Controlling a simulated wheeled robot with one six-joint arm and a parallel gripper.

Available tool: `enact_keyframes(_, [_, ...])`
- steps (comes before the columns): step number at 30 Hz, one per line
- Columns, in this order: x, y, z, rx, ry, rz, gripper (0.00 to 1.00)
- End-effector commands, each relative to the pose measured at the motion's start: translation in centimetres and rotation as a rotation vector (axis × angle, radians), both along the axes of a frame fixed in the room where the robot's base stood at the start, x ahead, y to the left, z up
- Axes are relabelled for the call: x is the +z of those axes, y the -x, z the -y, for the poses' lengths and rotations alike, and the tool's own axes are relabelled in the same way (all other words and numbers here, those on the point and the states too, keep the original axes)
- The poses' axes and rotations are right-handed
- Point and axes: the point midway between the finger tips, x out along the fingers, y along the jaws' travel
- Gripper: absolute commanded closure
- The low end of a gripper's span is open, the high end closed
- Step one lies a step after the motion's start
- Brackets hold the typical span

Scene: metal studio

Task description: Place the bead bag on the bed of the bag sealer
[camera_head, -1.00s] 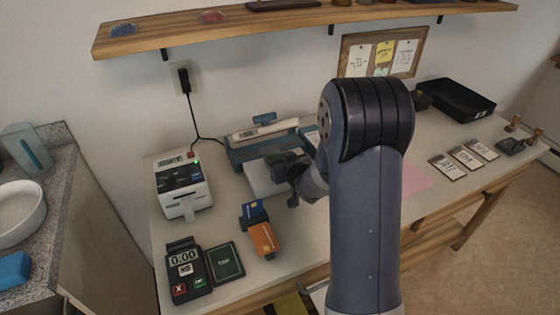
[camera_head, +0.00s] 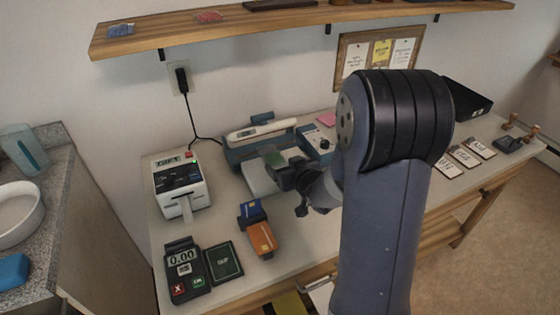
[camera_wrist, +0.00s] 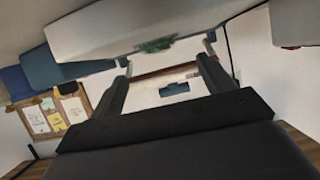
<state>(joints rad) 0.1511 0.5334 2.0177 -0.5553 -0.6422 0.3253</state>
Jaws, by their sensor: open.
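The bead bag, green and see-through (camera_head: 273,157), lies on the pale bed (camera_head: 257,179) of the bag sealer, by its back part. The bag sealer (camera_head: 236,152) is a blue-grey machine with a white sealing arm (camera_head: 262,130) behind the bed. My gripper (camera_head: 284,174) is open and just right of the bag, partly over the bed; it hides part of both. In the tilted wrist view my open fingers (camera_wrist: 165,60) show empty space between them. The green bag (camera_wrist: 155,45) shows there at the edge of the pale bed (camera_wrist: 130,22), beyond the fingertips.
A label printer (camera_head: 182,185) stands left of the sealer. A card holder (camera_head: 260,237), a payment terminal (camera_head: 185,270) and a dark pad (camera_head: 223,261) stand in front. A wall shelf (camera_head: 160,37) holds blue and red bags.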

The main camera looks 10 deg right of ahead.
Motion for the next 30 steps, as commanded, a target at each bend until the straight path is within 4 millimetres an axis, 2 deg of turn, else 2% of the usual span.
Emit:
enact_keyframes(6, [1.6,3.4,0.8,-0.002,0.0,0.002,0.23])
enact_keyframes(12, [2.1,5.0,1.0,-0.001,0.001,0.0,0.23])
enact_keyframes(30, [2.2,5.2,1.1,0.0,0.001,0.0,0.23])
